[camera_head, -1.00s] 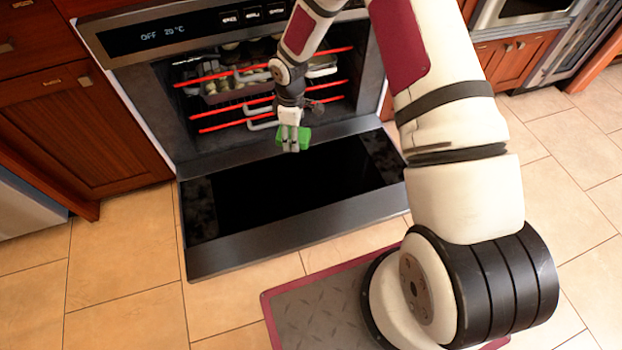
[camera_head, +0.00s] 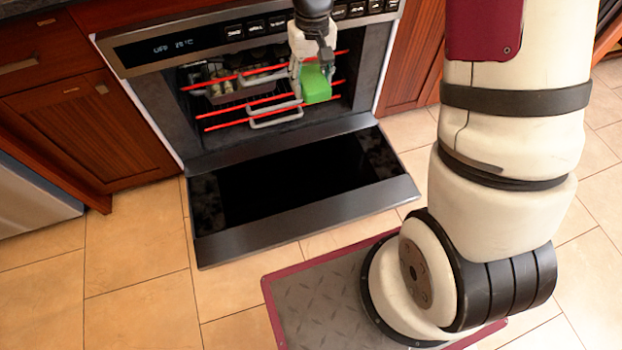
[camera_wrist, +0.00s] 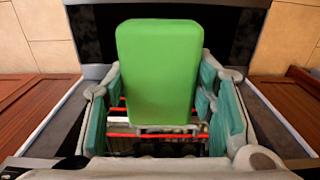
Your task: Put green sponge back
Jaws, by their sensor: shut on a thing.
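The green sponge (camera_head: 316,84) is a plain green block. My gripper (camera_head: 307,78) is shut on it and holds it up in front of the open oven (camera_head: 270,90). In the wrist view the sponge (camera_wrist: 158,75) stands upright between the teal-padded fingers of my gripper (camera_wrist: 163,100), with the fingers along its sides. The oven's rack fronts and part of its inside are hidden behind the gripper and sponge.
The oven door (camera_head: 300,185) is folded down flat, with a dark glass panel. Red-edged racks (camera_head: 250,98) with white handles sit inside, and the upper one holds items. Wooden cabinets (camera_head: 95,130) flank the oven. The tiled floor (camera_head: 130,265) is clear at left.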

